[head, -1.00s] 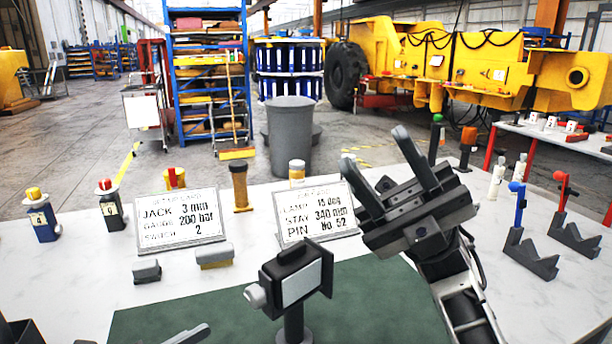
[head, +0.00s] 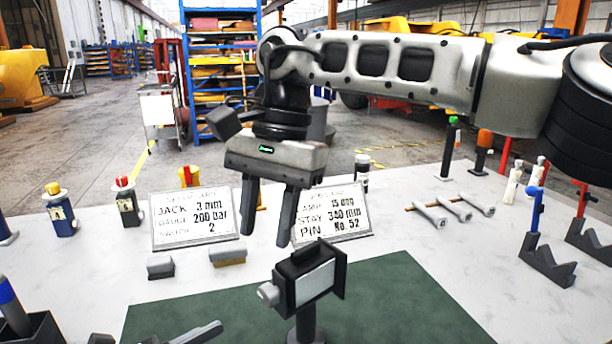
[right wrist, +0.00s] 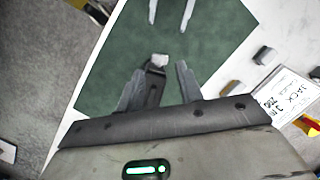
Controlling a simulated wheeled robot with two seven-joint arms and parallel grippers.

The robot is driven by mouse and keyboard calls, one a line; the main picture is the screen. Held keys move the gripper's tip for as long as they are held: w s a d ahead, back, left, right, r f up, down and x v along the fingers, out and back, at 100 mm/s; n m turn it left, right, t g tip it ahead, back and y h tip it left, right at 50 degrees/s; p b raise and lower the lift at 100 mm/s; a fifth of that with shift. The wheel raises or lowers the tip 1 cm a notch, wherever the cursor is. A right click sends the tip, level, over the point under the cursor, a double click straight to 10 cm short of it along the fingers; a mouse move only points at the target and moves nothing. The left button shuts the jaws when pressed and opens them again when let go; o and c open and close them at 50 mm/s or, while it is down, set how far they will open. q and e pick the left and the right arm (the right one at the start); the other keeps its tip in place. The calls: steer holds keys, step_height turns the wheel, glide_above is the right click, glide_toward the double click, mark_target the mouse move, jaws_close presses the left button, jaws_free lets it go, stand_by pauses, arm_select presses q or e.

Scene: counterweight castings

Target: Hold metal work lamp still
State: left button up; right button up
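The metal work lamp (head: 318,282) stands upright on a short post on the green mat (head: 410,300). It has a black frame, a pale panel and a light knob on its left. My right gripper (head: 267,240) points down with fingers apart and empty, above and behind the lamp in the head view. In the right wrist view the lamp (right wrist: 153,90) shows between the spread fingers (right wrist: 160,70); contact cannot be seen. My left gripper (head: 155,338) is only partly in the head view, at the bottom edge. Its two fingers (right wrist: 170,18) show apart and empty in the right wrist view.
Several small rods (head: 452,210) lie at right, near a blue-handled stand (head: 535,240). Bottle-like items (head: 60,212) stand at left. The mat's right part is clear.

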mark_target(306, 298)
arm_select(q)
steer(key=x, duration=1.6)
arm_select(e)
steer(key=w+d+r+t+h, duration=0.1)
steer(key=w+d+r+t, duration=0.1)
steer(key=w+d+r, duration=0.2)
steer(key=shift+d+n+h, duration=0.3)
steer(key=shift+d+h, duration=0.1)
